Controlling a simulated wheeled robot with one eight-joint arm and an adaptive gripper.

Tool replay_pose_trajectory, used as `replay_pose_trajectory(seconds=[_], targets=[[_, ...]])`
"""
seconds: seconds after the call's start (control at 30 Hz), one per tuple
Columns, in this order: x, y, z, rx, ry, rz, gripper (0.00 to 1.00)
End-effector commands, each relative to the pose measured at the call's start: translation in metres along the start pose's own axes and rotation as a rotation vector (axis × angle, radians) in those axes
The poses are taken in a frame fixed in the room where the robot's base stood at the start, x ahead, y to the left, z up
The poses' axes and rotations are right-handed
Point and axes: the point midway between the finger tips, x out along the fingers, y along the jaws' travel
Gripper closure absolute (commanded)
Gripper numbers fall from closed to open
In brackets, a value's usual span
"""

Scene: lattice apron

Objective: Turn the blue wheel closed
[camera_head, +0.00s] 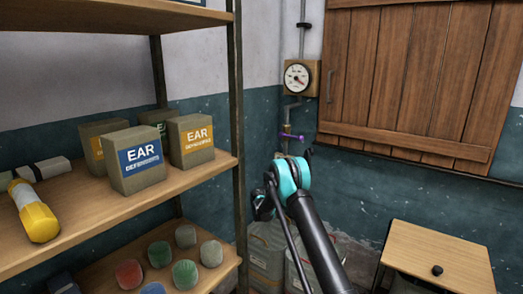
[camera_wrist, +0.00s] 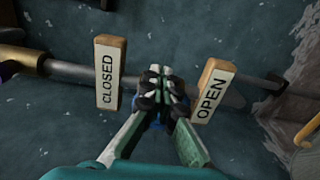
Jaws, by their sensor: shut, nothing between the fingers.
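In the wrist view my gripper (camera_wrist: 160,88) is shut, its fingertips together at the middle of the picture, between two wooden signs. The CLOSED sign (camera_wrist: 109,72) is to its left and the OPEN sign (camera_wrist: 212,92) to its right. A bit of blue (camera_wrist: 156,127), likely the blue wheel, shows behind the fingers; most of it is hidden. I cannot tell how the wheel is turned or whether the fingers touch it. In the head view my arm reaches toward the wall and hides the wheel.
A grey pipe (camera_wrist: 72,72) runs along the wall behind the signs. In the head view, a shelf (camera_head: 205,172) with boxes stands at left, a gauge (camera_head: 297,77) and purple-handled valve (camera_head: 291,137) hang on the wall, and a small table (camera_head: 440,250) is at right.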

Motion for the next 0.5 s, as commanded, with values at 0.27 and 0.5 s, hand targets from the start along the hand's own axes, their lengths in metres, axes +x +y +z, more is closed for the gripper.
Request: replay_pose_trajectory(seconds=[0.27, 0.5], targets=[[-0.0005, -0.0009, -0.0015, 0.0, 0.004, 0.0, 1.0], [-0.0006, -0.0052, -0.001, 0.0, 0.004, 0.0, 1.0]])
